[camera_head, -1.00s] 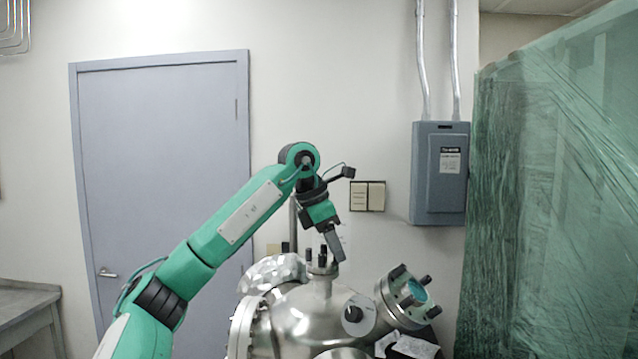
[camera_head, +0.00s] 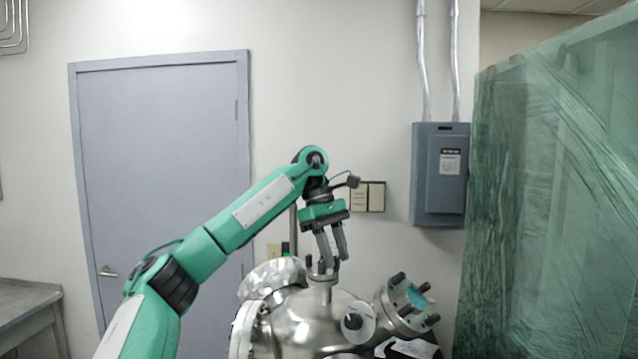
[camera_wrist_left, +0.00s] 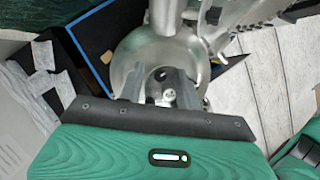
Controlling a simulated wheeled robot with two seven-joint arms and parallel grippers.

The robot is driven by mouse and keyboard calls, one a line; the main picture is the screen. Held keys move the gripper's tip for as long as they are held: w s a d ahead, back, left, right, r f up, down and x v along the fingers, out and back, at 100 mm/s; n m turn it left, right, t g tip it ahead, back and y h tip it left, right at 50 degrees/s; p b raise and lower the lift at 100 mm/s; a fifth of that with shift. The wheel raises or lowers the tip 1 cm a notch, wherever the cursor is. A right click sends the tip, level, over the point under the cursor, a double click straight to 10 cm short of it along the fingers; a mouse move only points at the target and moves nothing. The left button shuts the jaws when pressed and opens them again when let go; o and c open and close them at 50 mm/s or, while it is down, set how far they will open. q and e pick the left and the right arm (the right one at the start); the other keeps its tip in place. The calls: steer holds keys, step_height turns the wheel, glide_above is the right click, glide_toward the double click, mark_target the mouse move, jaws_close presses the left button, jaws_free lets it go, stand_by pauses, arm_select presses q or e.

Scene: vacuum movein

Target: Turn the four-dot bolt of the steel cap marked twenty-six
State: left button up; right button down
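A shiny steel vessel (camera_head: 305,318) stands at the lower middle of the head view. A small steel cap (camera_head: 322,278) with dark upright bolts sits on its top neck. My left gripper (camera_head: 335,262) points down at this cap, with its two grey fingers apart. One dark bolt (camera_head: 309,262) shows just left of the fingers. In the left wrist view the fingers (camera_wrist_left: 168,92) straddle part of the cap, with a dark bolt (camera_wrist_left: 160,74) in the gap; contact cannot be told. The number and dot marks are too small to read. My right gripper is out of view.
A wall box (camera_head: 440,175) and green plastic sheeting (camera_head: 560,200) stand further right. A grey door (camera_head: 160,180) is behind my arm.

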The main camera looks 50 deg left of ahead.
arm_select(q)
steer(key=shift+r+m+g+p, duration=0.15)
steer(key=shift+m+g+p, duration=0.3)
steer(key=shift+m, duration=0.45)
steer(key=shift+w+a+r, duration=0.1)
steer(key=shift+a+r, duration=0.05)
steer(key=shift+r, duration=0.1)
steer(key=shift+b+v, duration=0.3)
steer(key=shift+v, duration=1.95)
steer(key=v, duration=0.8)
steer(key=shift+r, duration=0.2)
